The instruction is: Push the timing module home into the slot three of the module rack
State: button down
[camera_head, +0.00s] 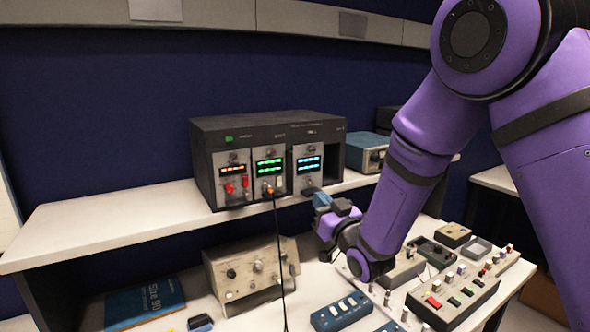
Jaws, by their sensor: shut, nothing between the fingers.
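The module rack (262,123) is a dark box on the raised shelf. Three grey-faced modules stand in it side by side. The left one (234,182) has an orange display, the middle one (269,153) a green display, and the third from the left (308,152) a blue display. The third is probably the timing module; I cannot read its label. How deep it sits is unclear. My gripper (312,191) is shut and empty, at the lower front of the third module. I cannot tell whether its tips touch the module.
The rack's far right bay (334,162) looks dark and empty. A black cable (279,240) hangs from the middle module past the shelf edge. Below stand a beige instrument (243,272), a blue switch box (341,312) and several control boxes. The shelf left of the rack (120,215) is clear.

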jog(key=shift+w+a, duration=0.5)
jog(key=shift+w, duration=0.2)
jog(key=shift+w+a, duration=0.45)
jog(key=shift+w, duration=0.25)
dwell(0.4)
jog(key=r+v, duration=0.1)
jog(key=v, duration=1.3)
jog(key=s+d+r+m+g+h, duration=0.2)
jog(key=d+r+g+h, duration=0.1)
jog(key=d+r+h, duration=0.3)
jog(key=s+d+r+m+g+h, duration=0.1)
jog(key=d+r+m+g+h, duration=0.2)
jog(key=d, duration=0.6)
jog(key=s+d+r+m+g+h, duration=0.1)
jog(key=s+d+r+g, duration=0.1)
jog(key=s, duration=0.9)
jog(key=s+d+r+g+h, duration=0.2)
jog(key=s+d+g, duration=0.2)
jog(key=s, duration=0.8)
jog(key=d, duration=0.2)
jog(key=shift+d+r+m+g, duration=0.25)
jog(key=shift+m+g, duration=0.05)
jog(key=shift+m, duration=0.1)
